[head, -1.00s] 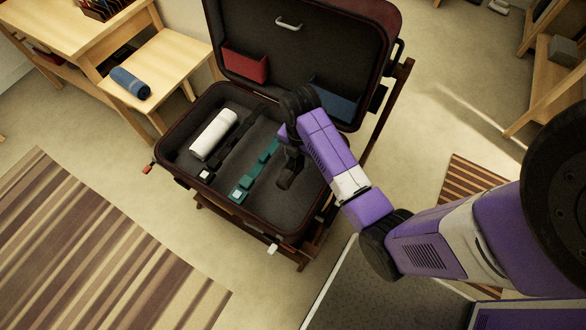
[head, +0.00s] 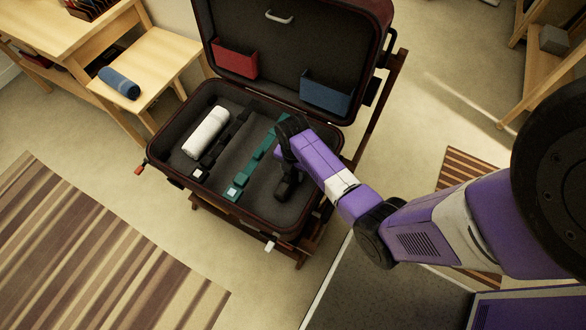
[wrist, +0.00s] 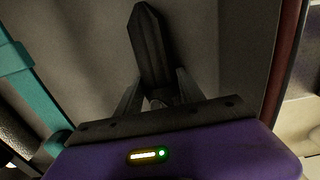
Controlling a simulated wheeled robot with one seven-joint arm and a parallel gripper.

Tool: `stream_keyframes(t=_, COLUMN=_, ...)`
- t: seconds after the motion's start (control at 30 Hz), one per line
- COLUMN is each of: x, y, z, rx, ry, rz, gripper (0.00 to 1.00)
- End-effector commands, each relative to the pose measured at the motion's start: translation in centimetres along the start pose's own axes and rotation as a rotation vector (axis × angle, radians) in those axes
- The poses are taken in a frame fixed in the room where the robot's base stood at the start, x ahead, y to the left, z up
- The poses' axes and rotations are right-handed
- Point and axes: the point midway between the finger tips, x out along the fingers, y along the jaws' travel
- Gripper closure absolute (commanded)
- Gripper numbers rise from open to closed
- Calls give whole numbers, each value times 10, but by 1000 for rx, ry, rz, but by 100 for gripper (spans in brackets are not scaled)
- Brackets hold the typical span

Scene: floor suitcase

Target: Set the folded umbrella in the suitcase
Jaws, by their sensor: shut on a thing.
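The open suitcase (head: 152,157) stands on a dark wooden stand, its lid leaning back. My gripper (wrist: 158,98) is shut on the dark folded umbrella (wrist: 150,45), which points away from my wrist in the wrist view. In the head view the umbrella (head: 286,188) shows as a short dark shape below my gripper, over the right part of the suitcase base, right of the teal strap. I cannot tell whether it touches the suitcase floor. My own arm hides part of the suitcase's right side.
A white roll (head: 206,132) lies at the left inside the suitcase, beside a black strap (head: 222,145). A teal strap (head: 252,164) crosses the base. The lid has red (head: 236,60) and blue (head: 326,94) pockets. A blue roll (head: 119,83) lies on a wooden bench.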

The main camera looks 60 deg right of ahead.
Motion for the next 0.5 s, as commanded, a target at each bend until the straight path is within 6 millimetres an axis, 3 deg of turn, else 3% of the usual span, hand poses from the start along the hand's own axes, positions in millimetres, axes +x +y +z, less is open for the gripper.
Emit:
stream_keyframes(t=0.2, x=3, y=0, z=0, rx=0, ry=-1, rz=1, gripper=100)
stream_keyframes(t=0.23, x=3, y=0, z=0, rx=0, ry=0, rz=0, gripper=52)
stream_keyframes(t=0.33, x=2, y=0, z=0, rx=0, ry=0, rz=0, gripper=33)
stream_keyframes(t=0.5, x=2, y=0, z=0, rx=0, ry=0, rz=0, gripper=33)
